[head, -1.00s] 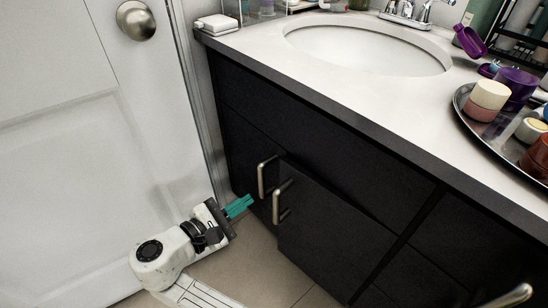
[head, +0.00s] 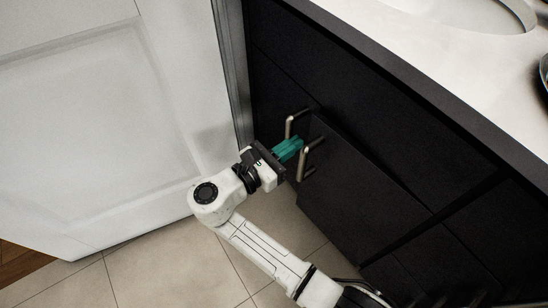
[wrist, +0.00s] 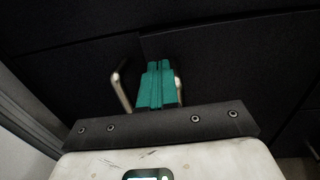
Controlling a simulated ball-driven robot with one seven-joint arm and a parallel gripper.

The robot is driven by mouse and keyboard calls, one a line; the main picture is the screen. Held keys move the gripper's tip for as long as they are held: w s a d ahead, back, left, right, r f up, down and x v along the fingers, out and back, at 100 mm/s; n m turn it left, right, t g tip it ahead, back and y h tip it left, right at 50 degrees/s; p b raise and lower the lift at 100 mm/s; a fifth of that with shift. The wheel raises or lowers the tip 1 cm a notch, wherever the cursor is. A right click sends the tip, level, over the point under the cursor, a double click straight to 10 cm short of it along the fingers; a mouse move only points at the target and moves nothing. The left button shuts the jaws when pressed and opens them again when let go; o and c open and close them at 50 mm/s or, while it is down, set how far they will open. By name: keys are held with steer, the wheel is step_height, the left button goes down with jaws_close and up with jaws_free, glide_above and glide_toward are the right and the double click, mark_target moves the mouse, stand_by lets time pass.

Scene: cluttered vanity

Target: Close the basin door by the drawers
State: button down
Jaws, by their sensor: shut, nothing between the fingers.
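The basin door by the drawers (head: 355,185) is a black panel that stands slightly ajar, its left edge out from the cabinet front. Its upright metal handle (head: 303,164) is near that left edge. The other basin door's handle (head: 289,127) is just to the left, on a panel that looks flush. My gripper (head: 290,149) has teal fingers, shut and empty, between the two handles, close to the ajar door's left edge. In the wrist view the fingers (wrist: 158,86) point at the doors and partly cover the right handle (wrist: 178,90). Contact cannot be told.
The white counter (head: 400,35) with the basin (head: 480,12) overhangs the black cabinet. A white panelled door (head: 110,120) stands close on the left. Tiled floor (head: 150,275) is clear below my arm.

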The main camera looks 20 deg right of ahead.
mark_target(319, 127)
steer(key=b+x, duration=0.1)
steer(key=x, duration=0.4)
steer(key=shift+d+b, duration=0.2)
steer(key=shift+b, duration=0.15)
steer(key=p+x, duration=0.2)
steer(key=shift+w+d+r, duration=0.2)
steer(key=shift+d+r, duration=0.05)
steer(key=shift+r, duration=0.05)
steer(key=shift+w+d+f, duration=0.1)
steer(key=shift+d+f, duration=0.05)
steer(key=shift+f, duration=0.1)
